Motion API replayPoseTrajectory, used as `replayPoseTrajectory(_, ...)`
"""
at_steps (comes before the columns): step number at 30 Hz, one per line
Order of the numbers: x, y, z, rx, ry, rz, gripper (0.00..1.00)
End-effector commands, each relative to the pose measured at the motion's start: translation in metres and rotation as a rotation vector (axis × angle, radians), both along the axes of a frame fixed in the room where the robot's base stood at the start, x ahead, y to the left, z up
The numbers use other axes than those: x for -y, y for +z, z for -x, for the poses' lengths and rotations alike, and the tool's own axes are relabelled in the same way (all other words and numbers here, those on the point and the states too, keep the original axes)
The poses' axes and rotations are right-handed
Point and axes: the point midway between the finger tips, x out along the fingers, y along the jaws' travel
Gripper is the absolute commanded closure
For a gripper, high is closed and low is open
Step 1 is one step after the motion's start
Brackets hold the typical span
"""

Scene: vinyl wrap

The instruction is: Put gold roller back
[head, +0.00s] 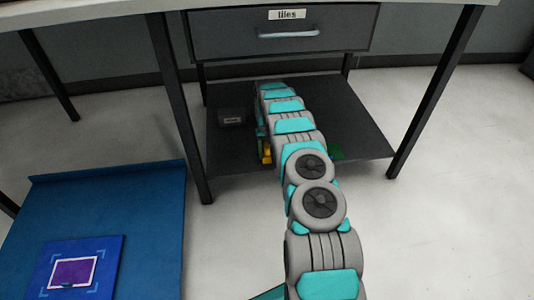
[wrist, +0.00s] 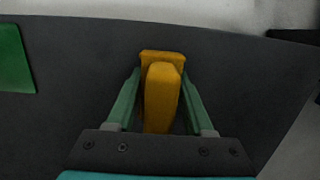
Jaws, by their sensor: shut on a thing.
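My gripper (wrist: 162,100) is shut on a gold roller (wrist: 162,90). In the wrist view the green fingers stand on both sides of the roller, over a dark shelf (wrist: 75,80). In the head view my arm reaches under the drawer to the low dark shelf (head: 375,148), and a bit of the gold roller (head: 266,153) shows to the left of my arm. My arm hides most of the gripper there. I cannot tell whether the roller touches the shelf.
A small dark labelled box (head: 231,118) is on the shelf's left. A green item (wrist: 14,60) lies on the shelf; part of it shows right of my arm. A drawer labelled tiles (head: 340,35) hangs above, between dark table legs (head: 180,110). A blue panel (head: 150,215) is at left.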

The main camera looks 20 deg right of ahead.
Motion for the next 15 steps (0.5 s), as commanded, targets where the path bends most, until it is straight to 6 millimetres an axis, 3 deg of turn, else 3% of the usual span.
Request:
replayPoseTrajectory(4, 0.0, -0.005, 0.0, -0.001, 0.001, 0.0, 0.93)
replayPoseTrajectory(5, 0.0, -0.006, 0.0, -0.001, 0.001, 0.0, 1.0)
replayPoseTrajectory(13, -0.001, -0.013, 0.001, -0.004, 0.001, -0.001, 1.0)
replayPoseTrajectory(14, -0.001, -0.013, 0.001, -0.005, 0.001, -0.002, 0.45)
replayPoseTrajectory(15, -0.001, -0.013, 0.002, -0.005, 0.001, -0.002, 0.4)
